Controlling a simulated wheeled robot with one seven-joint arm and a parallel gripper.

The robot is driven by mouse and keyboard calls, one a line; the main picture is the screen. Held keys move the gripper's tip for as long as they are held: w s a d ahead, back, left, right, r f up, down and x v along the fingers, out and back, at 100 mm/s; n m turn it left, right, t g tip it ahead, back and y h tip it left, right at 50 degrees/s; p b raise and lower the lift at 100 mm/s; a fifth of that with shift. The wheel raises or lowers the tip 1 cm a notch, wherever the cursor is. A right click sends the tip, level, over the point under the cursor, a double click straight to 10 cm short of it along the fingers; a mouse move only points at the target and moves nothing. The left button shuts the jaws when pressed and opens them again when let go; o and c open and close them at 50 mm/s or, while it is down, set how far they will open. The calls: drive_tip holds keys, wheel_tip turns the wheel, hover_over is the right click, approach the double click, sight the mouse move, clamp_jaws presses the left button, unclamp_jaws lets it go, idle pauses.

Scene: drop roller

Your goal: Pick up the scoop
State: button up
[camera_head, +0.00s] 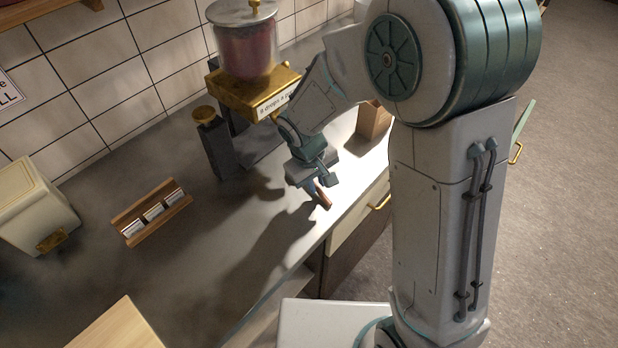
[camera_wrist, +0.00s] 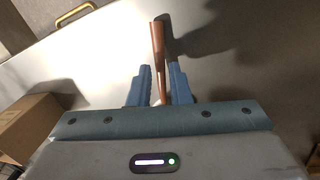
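The scoop shows as a brown handle (camera_wrist: 158,48) in the wrist view, standing out from between my two blue fingers. In the head view its brown end (camera_head: 323,199) points down past my fingertips, above the front part of the counter. My gripper (camera_wrist: 161,85) has a finger close against each side of the handle and looks shut on it. It also shows in the head view (camera_head: 314,180), tilted down over the counter. The bowl of the scoop is hidden. I cannot tell whether the scoop touches the counter.
A dispenser with a red-filled jar (camera_head: 246,50) and a brass block (camera_head: 240,92) stands behind my gripper. A cardboard-brown box (camera_head: 374,121) is to the right. A wooden rack (camera_head: 151,212) and a cream bin (camera_head: 35,208) are left. The counter between is clear.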

drive_tip(key=shift+w+d+f, duration=0.15)
drive_tip(key=shift+f, duration=1.05)
clamp_jaws()
drive_tip(key=shift+r, duration=0.1)
